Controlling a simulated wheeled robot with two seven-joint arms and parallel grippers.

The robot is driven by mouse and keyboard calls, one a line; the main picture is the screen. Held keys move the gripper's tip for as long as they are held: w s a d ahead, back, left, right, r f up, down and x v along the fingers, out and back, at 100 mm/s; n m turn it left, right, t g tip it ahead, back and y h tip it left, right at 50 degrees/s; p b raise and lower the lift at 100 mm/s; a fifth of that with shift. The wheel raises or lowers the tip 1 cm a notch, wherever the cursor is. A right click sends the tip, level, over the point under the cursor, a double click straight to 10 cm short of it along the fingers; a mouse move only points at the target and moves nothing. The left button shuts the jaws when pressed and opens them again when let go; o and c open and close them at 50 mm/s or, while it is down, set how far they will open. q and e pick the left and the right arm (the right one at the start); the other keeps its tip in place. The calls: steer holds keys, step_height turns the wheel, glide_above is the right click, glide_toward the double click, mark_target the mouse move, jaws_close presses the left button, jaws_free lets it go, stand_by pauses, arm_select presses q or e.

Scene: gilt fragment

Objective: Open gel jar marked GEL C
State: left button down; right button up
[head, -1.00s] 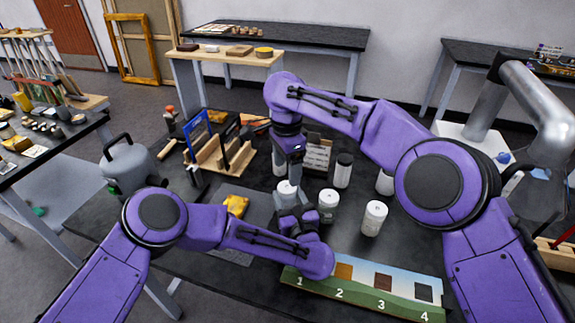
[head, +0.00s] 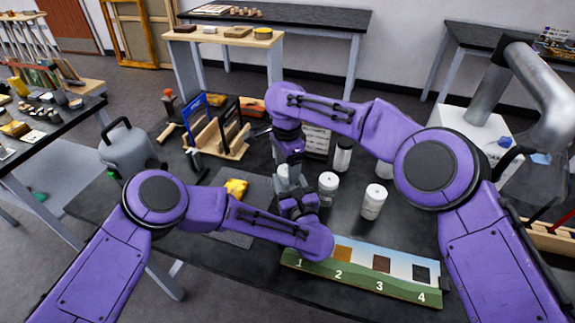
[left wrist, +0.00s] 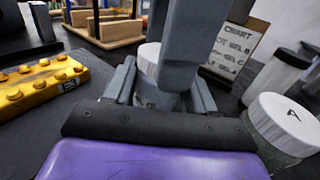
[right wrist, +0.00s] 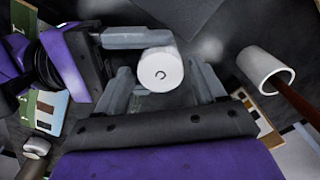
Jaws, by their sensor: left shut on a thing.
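A small jar with a round white lid marked C (right wrist: 160,72) stands upright on the dark bench. My left gripper (head: 290,192) is shut on the jar's body below the lid; the jar (left wrist: 150,60) also shows between its fingers in the left wrist view. My right gripper (head: 289,166) points down from above. In the right wrist view its fingers are open on either side of the lid, with a visible gap. In the head view, my grippers mostly hide the jar. A chart board (left wrist: 236,50) naming gels stands behind.
White-lidded jars stand close to the right: one near (head: 328,187), one farther right (head: 373,201), and a dark one (head: 343,156) behind. The lid marked A (left wrist: 288,120) is beside my left gripper. A numbered panel (head: 365,273) lies in front; a wooden rack (head: 218,140) stands behind left.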

steer(key=shift+o, duration=0.2)
steer(key=shift+r, duration=2.3)
arm_select(q)
steer(key=shift+c, duration=1.4)
jaws_free()
